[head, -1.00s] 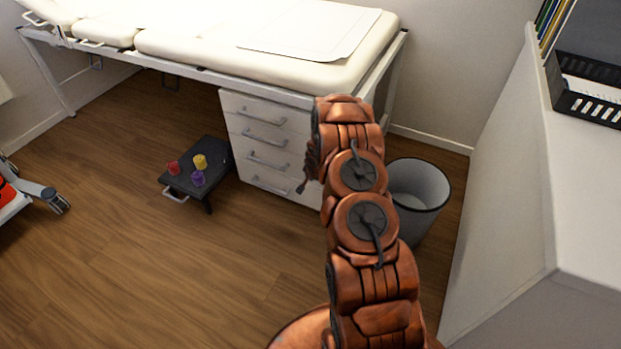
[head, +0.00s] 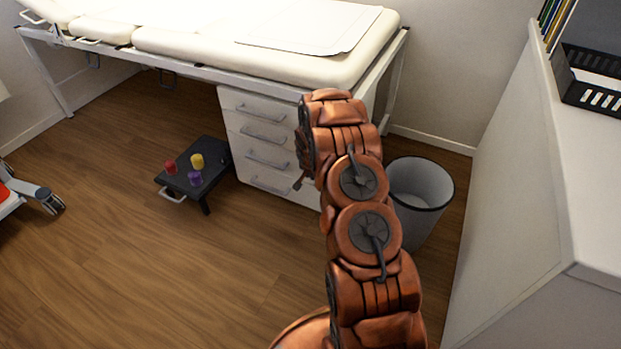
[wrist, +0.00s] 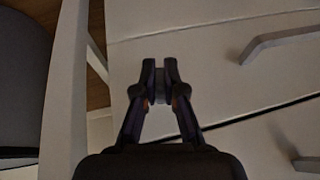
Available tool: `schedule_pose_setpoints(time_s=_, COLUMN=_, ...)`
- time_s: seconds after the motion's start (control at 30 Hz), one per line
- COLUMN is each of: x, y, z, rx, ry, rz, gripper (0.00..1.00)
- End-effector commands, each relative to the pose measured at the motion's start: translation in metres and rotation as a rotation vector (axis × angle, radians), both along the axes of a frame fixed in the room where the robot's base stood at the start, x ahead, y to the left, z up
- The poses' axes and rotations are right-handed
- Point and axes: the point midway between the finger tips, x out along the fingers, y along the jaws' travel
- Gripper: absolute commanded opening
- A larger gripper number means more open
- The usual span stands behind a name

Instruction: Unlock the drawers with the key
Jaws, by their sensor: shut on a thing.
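The white drawer unit (head: 262,131) stands under the couch, with several drawers and grey bar handles, all seemingly closed. In the wrist view its pale front (wrist: 215,65) fills the middle and right, with a dark gap between drawers. My gripper (wrist: 160,70) is in front of it, near the unit's edge. Its fingers are shut on a small grey thing (wrist: 160,98), probably the key; its shape is mostly hidden. In the head view my arm covers the unit's right part, and little of the gripper shows. I cannot tell whether the key touches a lock.
A grey waste bin (head: 421,190) stands right of the unit. A low black step (head: 211,174) with red, yellow and purple cups stands to its left. The couch (head: 250,45) hangs above. A white cabinet (head: 505,190) bounds the right side.

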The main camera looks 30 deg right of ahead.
Motion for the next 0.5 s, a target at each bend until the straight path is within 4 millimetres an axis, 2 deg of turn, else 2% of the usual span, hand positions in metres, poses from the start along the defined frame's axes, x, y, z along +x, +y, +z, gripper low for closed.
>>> schedule_pose_setpoints(time_s=0.13, x=-0.0003, y=-0.0033, z=-0.0056, rx=-0.027, ry=0.04, rz=-0.004, gripper=0.0)
schedule_pose_setpoints(time_s=0.5, x=-0.0008, y=-0.0029, z=-0.0044, rx=-0.086, ry=0.141, rz=-0.005, gripper=0.0)
